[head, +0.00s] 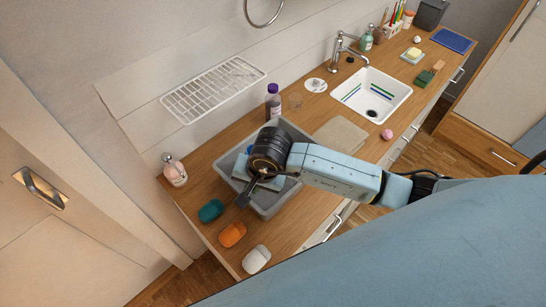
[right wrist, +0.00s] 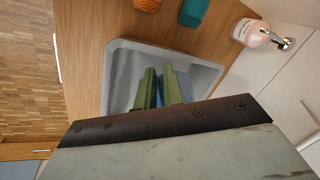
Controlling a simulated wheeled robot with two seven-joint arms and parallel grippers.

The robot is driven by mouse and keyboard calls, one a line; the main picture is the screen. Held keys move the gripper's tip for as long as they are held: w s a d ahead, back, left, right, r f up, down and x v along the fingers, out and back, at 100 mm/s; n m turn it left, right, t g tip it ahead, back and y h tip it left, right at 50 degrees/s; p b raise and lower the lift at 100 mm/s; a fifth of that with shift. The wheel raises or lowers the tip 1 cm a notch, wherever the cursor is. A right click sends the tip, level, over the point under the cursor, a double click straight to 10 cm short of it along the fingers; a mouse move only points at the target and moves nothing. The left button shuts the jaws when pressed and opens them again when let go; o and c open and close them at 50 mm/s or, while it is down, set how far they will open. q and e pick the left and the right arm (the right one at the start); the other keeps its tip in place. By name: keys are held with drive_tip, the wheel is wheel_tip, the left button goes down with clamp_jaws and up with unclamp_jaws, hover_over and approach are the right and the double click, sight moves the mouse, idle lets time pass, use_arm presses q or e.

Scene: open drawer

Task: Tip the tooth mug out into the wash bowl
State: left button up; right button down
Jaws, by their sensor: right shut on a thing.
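The white wash bowl (head: 402,92) is set into the counter at the upper right, with blue and green strips inside it. My right gripper (head: 243,199) is low over the grey tub (head: 224,165), well left of the wash bowl. In the right wrist view, its green fingers (right wrist: 161,88) are close together over the tub (right wrist: 124,70), with something blue beside them. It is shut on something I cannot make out. My left gripper is out of view.
Teal (head: 211,211), orange (head: 232,234) and white (head: 256,260) lumps line the counter's near end. A pink soap dispenser (head: 175,172) stands at the left. A beige mat (head: 341,136) lies between the tub and wash bowl. A tap (head: 338,50) rises behind the bowl.

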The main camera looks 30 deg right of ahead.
drive_tip(key=h, duration=0.2)
drive_tip(key=shift+a+r+h, duration=0.2)
drive_tip(key=shift+a+h, duration=0.2)
drive_tip(key=shift+f+t+h+b, duration=0.25)
drive_tip(key=shift+t+h+b, duration=0.05)
drive_tip(key=shift+b, duration=0.05)
drive_tip(key=shift+s+a+f+m+h+b, duration=0.1)
drive_tip(key=shift+f+m+h+b, duration=0.2)
drive_tip(key=shift+h+b, duration=0.5)
